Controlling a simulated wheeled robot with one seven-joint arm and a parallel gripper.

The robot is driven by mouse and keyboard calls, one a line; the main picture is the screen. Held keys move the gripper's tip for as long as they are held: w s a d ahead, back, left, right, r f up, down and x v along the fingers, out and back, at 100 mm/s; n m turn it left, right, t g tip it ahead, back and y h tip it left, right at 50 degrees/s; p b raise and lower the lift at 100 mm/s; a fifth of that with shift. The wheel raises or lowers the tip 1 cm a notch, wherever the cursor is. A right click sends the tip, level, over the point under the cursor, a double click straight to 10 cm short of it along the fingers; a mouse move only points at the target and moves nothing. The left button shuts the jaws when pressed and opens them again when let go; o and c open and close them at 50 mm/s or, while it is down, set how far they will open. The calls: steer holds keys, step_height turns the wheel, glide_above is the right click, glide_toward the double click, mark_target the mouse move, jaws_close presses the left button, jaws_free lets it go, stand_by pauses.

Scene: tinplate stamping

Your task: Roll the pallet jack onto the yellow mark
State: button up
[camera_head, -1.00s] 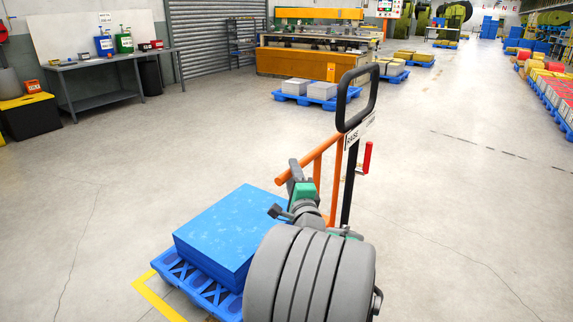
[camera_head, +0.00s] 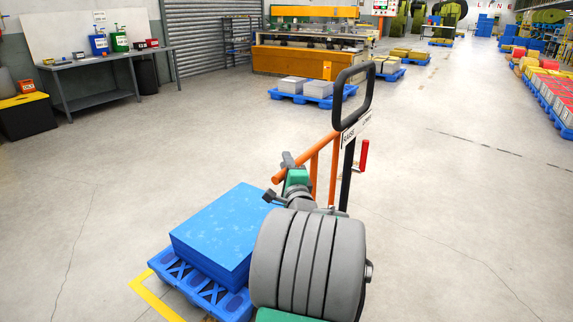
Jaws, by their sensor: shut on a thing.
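The pallet jack has an orange frame (camera_head: 333,170) and a tall black loop handle (camera_head: 340,112) with a white label and a red lever (camera_head: 364,156). It stands upright just right of a blue pallet (camera_head: 215,298) bearing a flat blue stack (camera_head: 222,228). Its lower parts are hidden behind my arm. The yellow mark (camera_head: 150,298) shows as an angled floor line at the pallet's near left corner; the rest is hidden or out of frame. My gripper (camera_head: 287,164) is at the left end of the orange bar, shut on it; the fingertips are small and partly covered.
Open concrete floor lies left and right. A grey workbench (camera_head: 104,92) and a black bin with a yellow lid (camera_head: 27,116) stand at the left. A blue pallet with grey blocks (camera_head: 300,97) sits before the orange machine (camera_head: 290,62). Loaded pallets line the right edge.

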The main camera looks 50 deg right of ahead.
jaws_close()
stand_by(0.7)
